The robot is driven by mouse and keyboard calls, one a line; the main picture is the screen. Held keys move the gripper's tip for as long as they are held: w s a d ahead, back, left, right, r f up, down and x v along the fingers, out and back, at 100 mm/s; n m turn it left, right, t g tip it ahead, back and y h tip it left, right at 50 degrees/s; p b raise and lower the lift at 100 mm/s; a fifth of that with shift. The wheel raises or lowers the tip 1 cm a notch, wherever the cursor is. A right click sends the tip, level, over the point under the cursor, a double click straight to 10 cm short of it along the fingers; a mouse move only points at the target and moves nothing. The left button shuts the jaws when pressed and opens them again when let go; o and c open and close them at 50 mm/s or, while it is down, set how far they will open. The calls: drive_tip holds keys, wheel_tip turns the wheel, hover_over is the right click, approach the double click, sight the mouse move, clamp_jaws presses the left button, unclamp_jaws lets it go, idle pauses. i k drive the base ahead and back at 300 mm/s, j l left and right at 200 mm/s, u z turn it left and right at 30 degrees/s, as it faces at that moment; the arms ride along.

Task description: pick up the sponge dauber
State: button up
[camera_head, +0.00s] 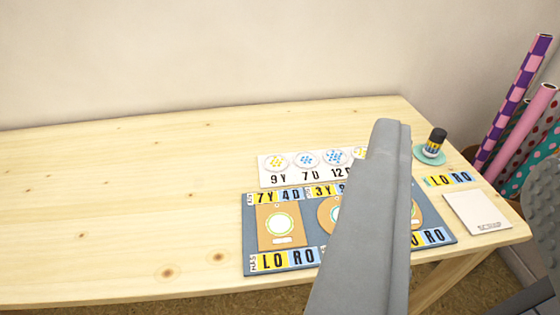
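A small dark bottle with a yellow and blue band, which looks like the sponge dauber (437,141), stands upright on a round teal dish (421,156) at the table's back right. A long grey part of mine, which seems to be my gripper (391,128), rises from the bottom edge, its tip left of the dauber in the picture. It appears apart from the dauber. Its fingers cannot be told apart, and no held thing shows. It hides part of the blue-grey mat (316,258) and the white card behind.
The mat bears brown pads and yellow and blue letter labels. A white card (266,180) with dotted circles lies behind it. A white square (477,212) lies at the right edge. Patterned rolls (514,100) stand beyond the table (120,200). The table's left side is clear.

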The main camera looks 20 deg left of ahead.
sight(433, 145)
drive_tip(key=i+l+z, duration=0.1)
drive_tip(key=i, duration=0.35)
drive_tip(key=i+l+z, duration=0.1)
drive_tip(key=i, duration=0.4)
